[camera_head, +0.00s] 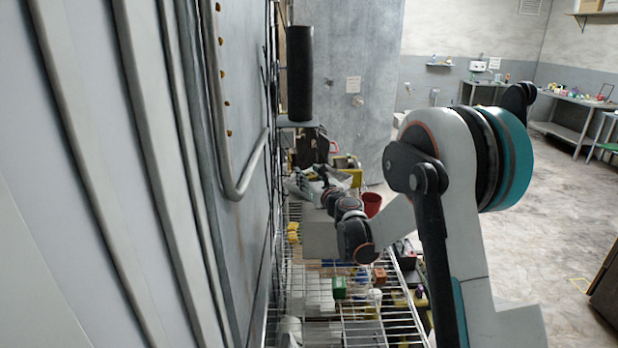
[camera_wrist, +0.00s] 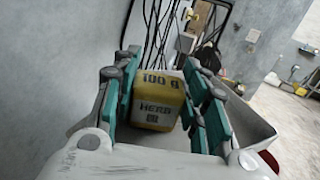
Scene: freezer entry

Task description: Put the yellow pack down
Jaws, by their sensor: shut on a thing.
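The yellow pack (camera_wrist: 157,104), printed "100 g" and "HERB", is between the teal-padded fingers of my gripper (camera_wrist: 161,70) in the wrist view. My gripper is shut on it. The fingers cover parts of the pack's sides. In the head view my gripper (camera_head: 308,187) is small, at the far end of my arm over the wire rack, and I cannot make out the pack there. A grey tray-like surface (camera_wrist: 252,124) lies behind and beside the fingers in the wrist view; I cannot tell whether the pack touches it.
A wire rack (camera_head: 345,325) runs along the wall with a green box (camera_head: 339,287), a brown box (camera_head: 379,274) and small yellow items (camera_head: 293,233). A red bucket (camera_head: 372,204) stands beyond my arm. Ribbed wall panels rise close on the left. The floor (camera_head: 560,235) at right is open.

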